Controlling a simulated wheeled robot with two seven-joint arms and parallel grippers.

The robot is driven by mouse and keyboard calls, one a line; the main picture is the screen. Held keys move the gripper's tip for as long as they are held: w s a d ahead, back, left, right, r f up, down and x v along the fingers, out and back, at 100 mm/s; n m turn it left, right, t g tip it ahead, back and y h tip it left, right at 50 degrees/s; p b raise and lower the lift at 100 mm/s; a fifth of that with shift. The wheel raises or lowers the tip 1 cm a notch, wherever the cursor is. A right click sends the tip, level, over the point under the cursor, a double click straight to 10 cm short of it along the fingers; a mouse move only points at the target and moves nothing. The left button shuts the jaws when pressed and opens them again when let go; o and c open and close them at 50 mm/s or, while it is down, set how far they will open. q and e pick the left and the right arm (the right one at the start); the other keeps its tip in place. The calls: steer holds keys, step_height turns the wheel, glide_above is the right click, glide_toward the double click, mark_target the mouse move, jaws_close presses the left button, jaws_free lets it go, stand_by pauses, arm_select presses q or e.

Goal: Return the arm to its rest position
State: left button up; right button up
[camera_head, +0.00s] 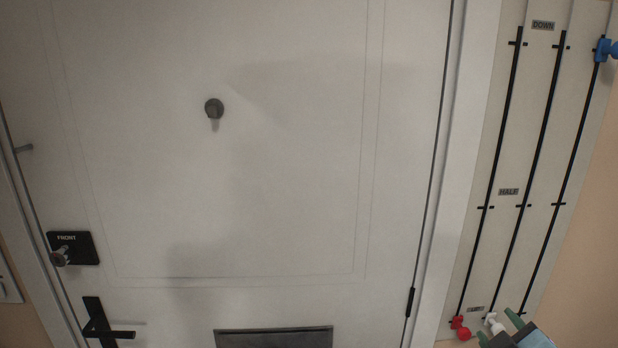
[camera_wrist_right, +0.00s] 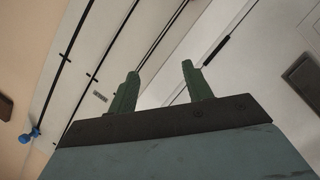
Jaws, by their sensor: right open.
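My right gripper (camera_head: 499,327) shows at the bottom right of the head view, in front of the lower end of a slider panel. Its two green fingers stand apart with nothing between them; they also show in the right wrist view (camera_wrist_right: 160,78). The white knob (camera_head: 495,322) and red knob (camera_head: 460,327) are close to its left. I cannot tell whether a finger touches the white knob. My left gripper is not in view.
The pale panel (camera_head: 487,240) has three black tracks and labels DOWN and HALF. A blue knob (camera_head: 604,50) is at the top of the right track. A white door (camera_head: 290,190) fills the left, with a black lever handle (camera_head: 110,333) and mail slot (camera_head: 273,340).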

steer(key=s+a+f+m+g+y, duration=0.2)
steer(key=s+a+f+g, duration=0.5)
steer(key=s, duration=0.5)
steer(key=s+a+f+m+g+y, duration=0.3)
steer(key=s+a+f+g, duration=0.1)
steer(key=s+a+f, duration=0.6)
step_height(320, 180, down, 28)
steer(key=s+d+g+b, duration=0.1)
steer(key=s+d+b, duration=0.15)
steer(key=b, duration=0.35)
steer(key=s+d+f+b, duration=0.1)
steer(key=s+f+b, duration=0.2)
steer(key=s+f, duration=0.5)
steer(key=s+d+f+g+b, duration=0.1)
steer(key=s+f+b, duration=0.1)
steer(key=s+f, duration=0.7)
step_height(320, 180, down, 4)
steer(key=shift+d+f+n+h+b, duration=0.15)
steer(key=shift+d+n+h+b, duration=0.15)
steer(key=shift+b, duration=0.1)
